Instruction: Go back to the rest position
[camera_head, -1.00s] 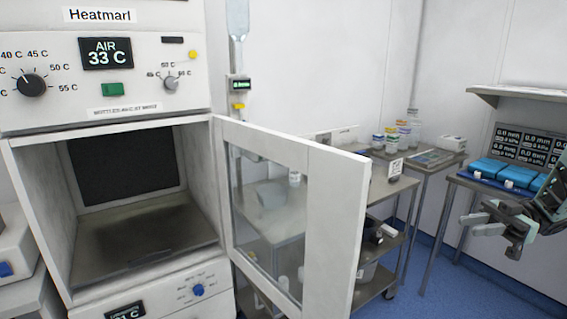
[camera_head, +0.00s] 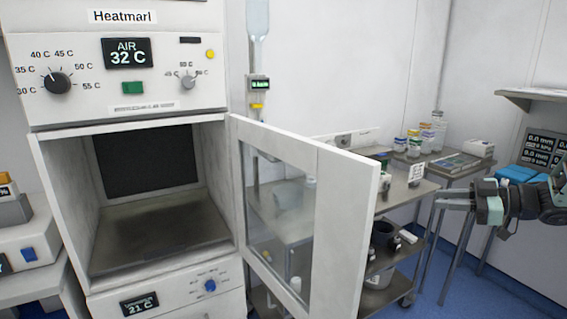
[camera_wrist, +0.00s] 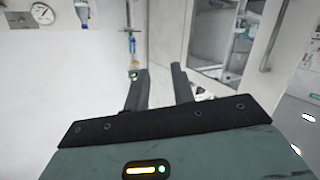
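My gripper (camera_head: 447,198) is at the right of the head view, held in the air in front of the steel tables. In the wrist view its two dark fingers (camera_wrist: 160,82) stand apart with nothing between them, so it is open and empty. The white Heatmarl warming cabinet (camera_head: 180,105) is at the left of the head view, and its display reads AIR 32 C. Its glass-panelled door (camera_head: 345,200) stands open toward me and to the right. The chamber (camera_head: 160,225) looks empty.
A steel trolley (camera_head: 405,200) stands behind the open door, with small containers on it. Several bottles stand on a table (camera_head: 435,155) at the back. Blue packs (camera_head: 515,174) are partly behind my arm. Blue floor (camera_head: 450,290) is clear at the lower right.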

